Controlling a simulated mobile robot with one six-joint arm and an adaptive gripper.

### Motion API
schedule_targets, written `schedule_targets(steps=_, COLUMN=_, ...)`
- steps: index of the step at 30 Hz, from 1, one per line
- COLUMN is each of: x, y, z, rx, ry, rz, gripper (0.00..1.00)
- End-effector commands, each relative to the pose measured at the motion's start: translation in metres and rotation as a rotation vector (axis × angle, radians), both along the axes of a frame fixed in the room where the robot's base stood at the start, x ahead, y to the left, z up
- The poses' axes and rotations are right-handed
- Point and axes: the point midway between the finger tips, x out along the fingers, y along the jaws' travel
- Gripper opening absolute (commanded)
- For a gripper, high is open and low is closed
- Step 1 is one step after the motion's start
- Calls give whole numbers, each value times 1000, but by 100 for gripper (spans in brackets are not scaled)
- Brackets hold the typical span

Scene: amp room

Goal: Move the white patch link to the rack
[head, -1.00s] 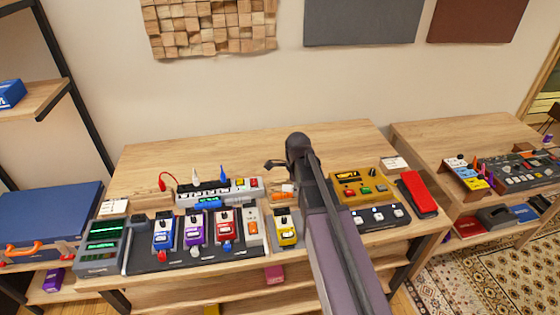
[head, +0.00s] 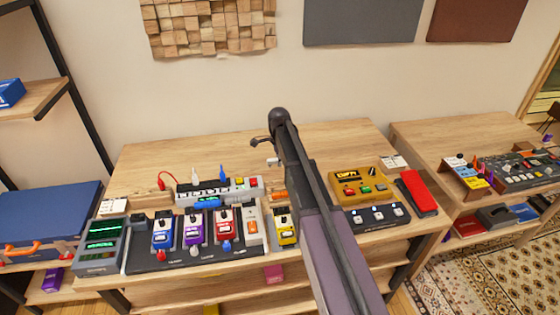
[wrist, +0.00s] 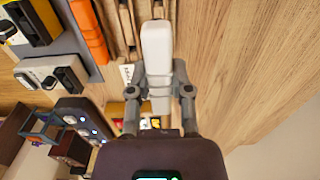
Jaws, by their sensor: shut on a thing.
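The white patch link (wrist: 156,55) is held upright in the picture between the two fingers of my gripper (wrist: 159,92) in the wrist view. In the head view the link (head: 273,161) is a small white piece at the end of my gripper (head: 264,150), above the wooden table, and part of the gripper is hidden by my arm. A slotted wooden holder (wrist: 119,28), which looks like the rack, is behind the link in the wrist view. An orange link (wrist: 88,30) lies beside its slots and also shows in the head view (head: 279,195), partly hidden by my arm.
A pedalboard with blue, purple and red pedals (head: 224,222) stands at the left front. A power strip with plugs (head: 240,186) lies behind it. A yellow pedal (head: 286,230) and a mustard box (head: 358,187) flank my arm. The table's back (head: 200,155) is clear.

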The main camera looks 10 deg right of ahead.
Motion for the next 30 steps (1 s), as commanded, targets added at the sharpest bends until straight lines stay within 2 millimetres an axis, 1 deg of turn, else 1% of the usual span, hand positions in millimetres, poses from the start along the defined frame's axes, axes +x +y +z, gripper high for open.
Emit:
schedule_targets(steps=14, x=-1, y=-1, z=-3, rx=0, ry=0, rz=-2, gripper=0)
schedule_targets(steps=20, x=-1, y=-1, z=-12, rx=0, ry=0, rz=-2, gripper=0)
schedule_targets(steps=30, x=-1, y=-2, z=-35, rx=0, ry=0, rz=-3, gripper=0)
